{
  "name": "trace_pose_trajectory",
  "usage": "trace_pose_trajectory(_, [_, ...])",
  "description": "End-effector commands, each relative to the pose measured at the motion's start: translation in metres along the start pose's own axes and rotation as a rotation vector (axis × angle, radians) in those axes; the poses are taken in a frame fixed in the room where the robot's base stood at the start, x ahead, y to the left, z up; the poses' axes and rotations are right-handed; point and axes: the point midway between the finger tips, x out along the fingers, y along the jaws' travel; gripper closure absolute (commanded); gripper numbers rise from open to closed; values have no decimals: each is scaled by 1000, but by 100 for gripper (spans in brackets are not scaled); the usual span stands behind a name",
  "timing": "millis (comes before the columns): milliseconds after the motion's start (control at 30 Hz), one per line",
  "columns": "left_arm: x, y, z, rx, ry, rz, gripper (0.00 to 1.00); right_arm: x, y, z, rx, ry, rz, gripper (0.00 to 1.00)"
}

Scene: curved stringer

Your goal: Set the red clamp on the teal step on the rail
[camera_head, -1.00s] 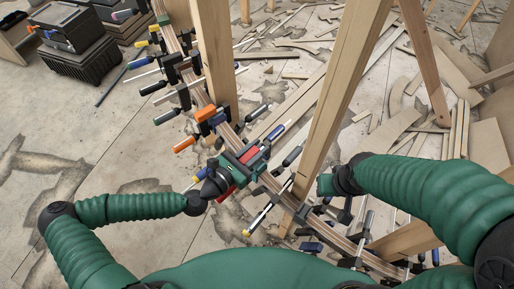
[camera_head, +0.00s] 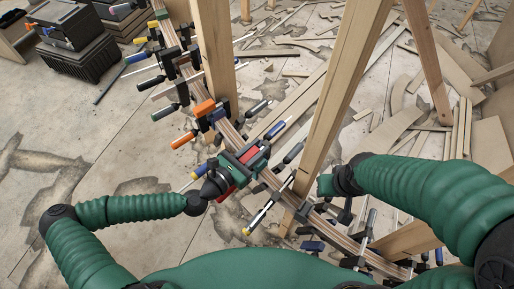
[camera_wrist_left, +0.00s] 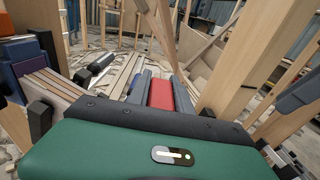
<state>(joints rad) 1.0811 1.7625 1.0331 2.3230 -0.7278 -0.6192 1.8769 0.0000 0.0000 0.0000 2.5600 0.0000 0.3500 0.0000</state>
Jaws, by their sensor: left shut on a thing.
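My left gripper (camera_head: 251,152) is over the curved wooden rail (camera_head: 228,132) near the middle of the head view. It is shut on the red clamp (camera_head: 249,155), whose red part shows between the fingers. In the left wrist view the red clamp (camera_wrist_left: 160,94) shows between the grey fingers, beyond the green gripper body. Whether the clamp touches the rail cannot be told. The teal step cannot be told apart from my green gripper. My right gripper (camera_head: 325,185) is beside the rail at the right, by a wooden post; its fingers are not clear.
Several clamps line the rail, including an orange-handled one (camera_head: 204,108). Upright wooden posts (camera_head: 340,85) stand close by the rail. Dark cases (camera_head: 75,45) are stacked at upper left. Offcuts litter the floor beyond; the floor at left is mostly clear.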

Motion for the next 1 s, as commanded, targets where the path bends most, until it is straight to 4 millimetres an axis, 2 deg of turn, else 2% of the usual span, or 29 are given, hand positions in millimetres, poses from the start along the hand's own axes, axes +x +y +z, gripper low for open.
trace_pose_trajectory(800, [2,0,-29,-1,-2,1,100,29,0,7,0,0,0,64])
trace_pose_trajectory(1000, [2,0,-29,0,-2,0,100,29,0,7,0,0,0,64])
